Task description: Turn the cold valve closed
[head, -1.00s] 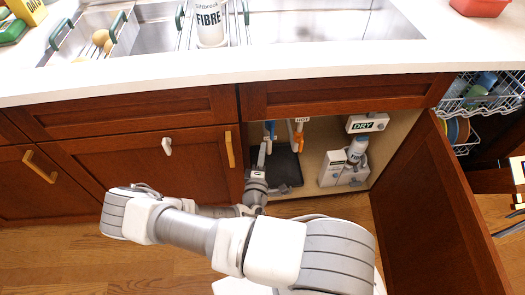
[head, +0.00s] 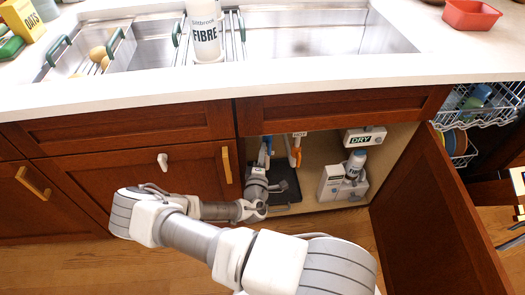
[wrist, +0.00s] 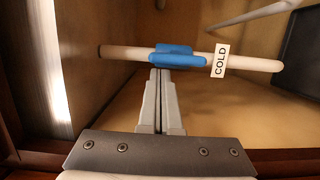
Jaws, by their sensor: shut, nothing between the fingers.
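The cold valve shows in the wrist view as a blue handle (wrist: 178,56) on a pale pipe with a white COLD tag (wrist: 220,61) to its right. The handle lies roughly along the pipe. My gripper (wrist: 160,74) is shut and empty, its fingertips at the near edge of the handle, left of its middle. They look close to or touching it; I cannot tell which. In the head view my gripper (head: 263,160) reaches into the open under-sink cabinet, and only a bit of the blue valve (head: 269,145) shows beyond it.
The orange hot valve (head: 296,155) hangs just right of the cold one. The open cabinet door (head: 425,210) stands at the right.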

